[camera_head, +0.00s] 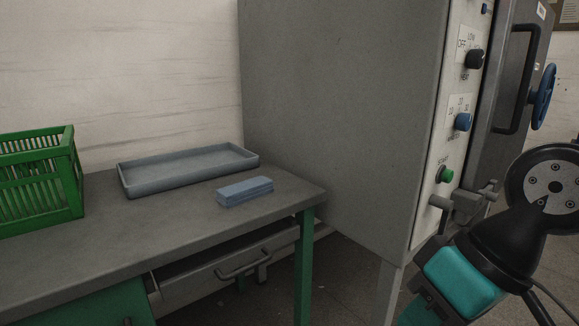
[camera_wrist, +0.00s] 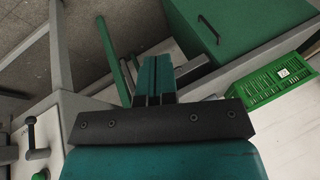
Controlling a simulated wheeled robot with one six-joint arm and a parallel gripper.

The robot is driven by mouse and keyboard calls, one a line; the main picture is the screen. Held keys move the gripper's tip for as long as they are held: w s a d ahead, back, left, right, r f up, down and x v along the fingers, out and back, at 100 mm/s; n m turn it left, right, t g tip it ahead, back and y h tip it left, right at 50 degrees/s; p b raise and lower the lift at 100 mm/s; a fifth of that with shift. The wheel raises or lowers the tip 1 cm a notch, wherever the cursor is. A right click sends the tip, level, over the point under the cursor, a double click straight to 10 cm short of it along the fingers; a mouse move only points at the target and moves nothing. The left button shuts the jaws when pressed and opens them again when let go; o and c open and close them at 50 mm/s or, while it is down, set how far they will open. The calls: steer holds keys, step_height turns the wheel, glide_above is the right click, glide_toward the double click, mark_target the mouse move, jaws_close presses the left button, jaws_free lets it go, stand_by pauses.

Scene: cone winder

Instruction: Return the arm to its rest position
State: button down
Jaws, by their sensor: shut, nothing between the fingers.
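My gripper (camera_wrist: 155,62) shows in the wrist view as two teal fingers side by side, shut with nothing between them. They extend from a dark bracket over the floor and table area. In the head view my dark arm (camera_head: 510,235) comes in from the right edge, with a teal block (camera_head: 462,279) at its lower end beside the machine's front. The fingertips cannot be made out clearly in the head view.
The grey machine (camera_head: 340,110) has knobs, a green button (camera_head: 444,175) and a blue handwheel (camera_head: 543,97). The table (camera_head: 95,235) holds a green crate (camera_head: 78,190), a shallow tray (camera_head: 130,186) and a blue block (camera_head: 244,191). A drawer (camera_head: 225,278) below stands partly open.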

step_height(320, 180, up, 22)
steer(key=s+d+n+h+p, duration=0.1)
steer(key=s+p, duration=0.2)
steer(key=p, duration=1.8)
steer(key=shift+f+g, duration=0.25)
steer(key=shift+g, duration=0.15)
